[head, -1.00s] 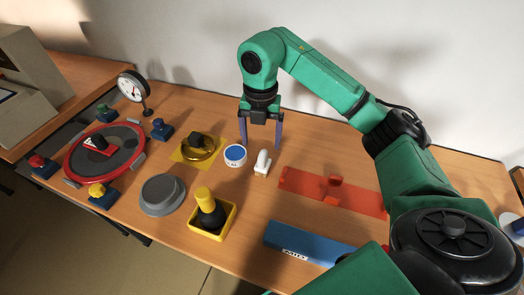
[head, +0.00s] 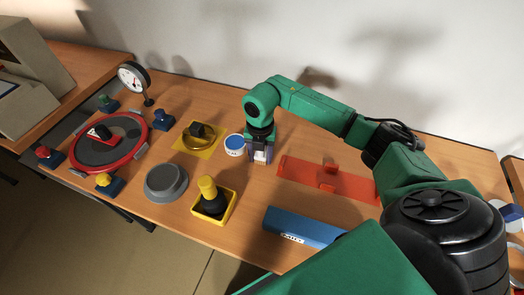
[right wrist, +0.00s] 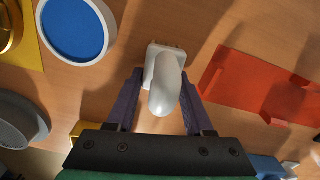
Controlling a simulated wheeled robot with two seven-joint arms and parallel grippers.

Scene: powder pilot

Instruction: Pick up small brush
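The small brush (right wrist: 166,92) is white, with a rounded handle rising from a squarish base on the wooden table. In the right wrist view it stands between the two purple fingers of my right gripper (right wrist: 160,105). The fingers are open, one on each side, with gaps visible beside the handle. In the head view my right gripper (head: 261,157) is low over the brush's place and hides most of it. My left gripper is not in view.
A round white container with a blue top (head: 234,143) stands close left of my right gripper. A red rack (head: 300,174) lies to its right. A yellow tray (head: 226,214) with a dark yellow-topped bottle (head: 210,197) and a blue block (head: 300,228) are nearer.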

